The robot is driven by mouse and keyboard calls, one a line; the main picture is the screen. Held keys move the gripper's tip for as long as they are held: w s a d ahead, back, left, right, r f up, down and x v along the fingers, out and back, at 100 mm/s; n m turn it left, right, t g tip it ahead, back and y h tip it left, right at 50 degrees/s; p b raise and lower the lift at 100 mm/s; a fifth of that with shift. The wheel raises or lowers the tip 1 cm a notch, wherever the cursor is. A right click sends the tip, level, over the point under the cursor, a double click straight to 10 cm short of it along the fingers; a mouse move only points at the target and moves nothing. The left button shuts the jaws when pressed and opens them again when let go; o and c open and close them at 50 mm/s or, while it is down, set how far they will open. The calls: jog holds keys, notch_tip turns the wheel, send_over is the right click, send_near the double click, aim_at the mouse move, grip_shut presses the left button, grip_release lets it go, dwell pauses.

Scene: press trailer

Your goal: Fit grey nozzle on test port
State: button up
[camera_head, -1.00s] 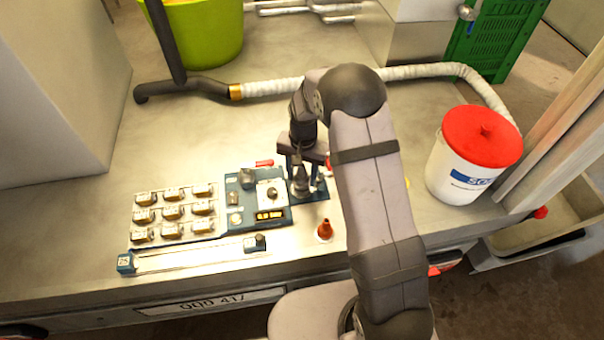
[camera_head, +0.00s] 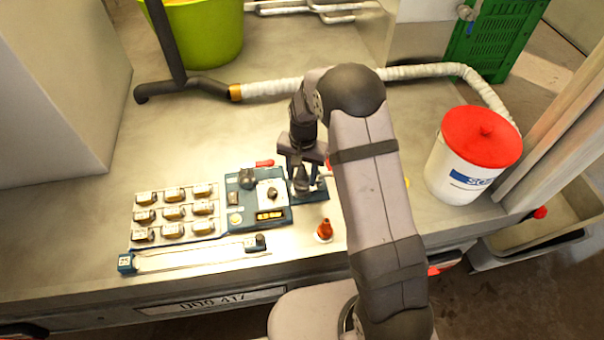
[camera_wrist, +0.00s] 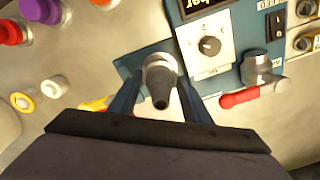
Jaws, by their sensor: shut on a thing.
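The grey nozzle (camera_wrist: 160,90) shows in the wrist view as a dark tapered piece between the two blue fingers of my gripper (camera_wrist: 163,98), which is shut on it. A pale grey round collar (camera_wrist: 158,61) shows at the nozzle's far end, over a blue base plate (camera_wrist: 128,64). I cannot tell whether this collar is part of the nozzle or of the test port, nor whether the nozzle is seated. In the head view my gripper (camera_head: 301,182) points down over the blue plate (camera_head: 318,195), right of the instrument panel. My gripper largely hides the port there.
The panel (camera_head: 240,182) has a dial (camera_wrist: 209,46) and a valve with a red handle (camera_wrist: 240,98). An orange-red cone (camera_head: 324,230) stands in front of the plate. Several coloured nozzle-like pieces lie left in the wrist view. A red-lidded bucket (camera_head: 470,165) stands right.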

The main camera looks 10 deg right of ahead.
jog(key=shift+f+b, duration=0.4)
jog(key=shift+f, duration=0.2)
dwell(0.6)
jog(key=o, duration=0.9)
jog(key=shift+c, duration=0.2)
jog(key=shift+r, duration=0.1)
jog(key=shift+s+d+r+p, duration=0.1)
jog(key=shift+r+p, duration=4.25)
jog(key=shift+r, duration=1.05)
jog(key=shift+r, duration=0.1)
notch_tip(320, 180, up, 9)
jog(key=p, duration=0.7)
